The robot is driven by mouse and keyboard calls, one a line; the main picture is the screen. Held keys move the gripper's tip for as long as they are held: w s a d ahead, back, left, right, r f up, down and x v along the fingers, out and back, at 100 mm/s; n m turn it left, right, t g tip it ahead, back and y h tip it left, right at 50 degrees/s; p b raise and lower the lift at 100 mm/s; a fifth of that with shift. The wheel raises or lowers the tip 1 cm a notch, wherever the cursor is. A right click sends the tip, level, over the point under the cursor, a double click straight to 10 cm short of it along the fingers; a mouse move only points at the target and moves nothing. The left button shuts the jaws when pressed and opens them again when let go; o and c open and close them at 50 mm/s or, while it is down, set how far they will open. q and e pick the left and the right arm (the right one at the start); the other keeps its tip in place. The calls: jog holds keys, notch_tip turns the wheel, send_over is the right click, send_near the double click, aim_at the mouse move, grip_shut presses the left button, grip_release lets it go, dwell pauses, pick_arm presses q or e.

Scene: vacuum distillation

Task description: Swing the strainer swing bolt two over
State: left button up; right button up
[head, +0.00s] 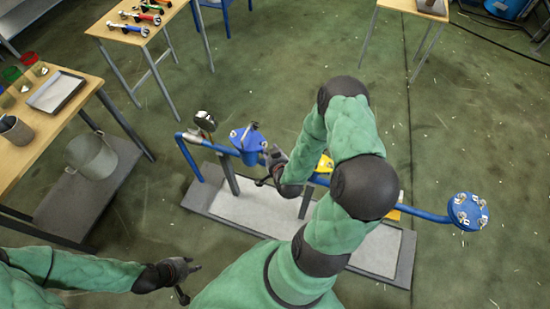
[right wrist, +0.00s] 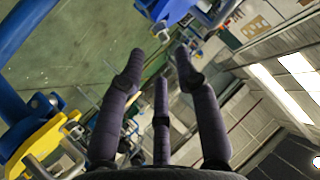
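The blue strainer (head: 248,143) stands on the blue pipe run in the head view, with small metal bolt parts on its top. Which of them is swing bolt two I cannot tell. My right gripper (head: 275,168) is just right of the strainer, partly hidden by my own arm. In the right wrist view its fingers (right wrist: 160,65) are spread with nothing between them. A blue part (right wrist: 168,9), likely the strainer, shows beyond the fingertips with metal fittings (right wrist: 228,12) beside it. My left gripper (head: 180,277) is low at the left, empty, its fingers apart.
The blue pipe (head: 425,214) runs right to a round bolted flange (head: 467,211). A yellow part (head: 325,164) sits right of my right gripper; a yellow fitting (right wrist: 38,145) is close in the wrist view. A gauge (head: 205,121) stands left of the strainer. A wooden table (head: 60,118) is at left.

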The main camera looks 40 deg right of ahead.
jog(key=v, duration=0.6)
jog(key=shift+d, duration=0.1)
jog(key=n+g+y+b, duration=0.6)
jog(key=n+y+b, duration=0.1)
jog(key=n, duration=0.4)
send_near(266, 143)
jog(key=b+x, duration=0.3)
jog(key=x, duration=0.6)
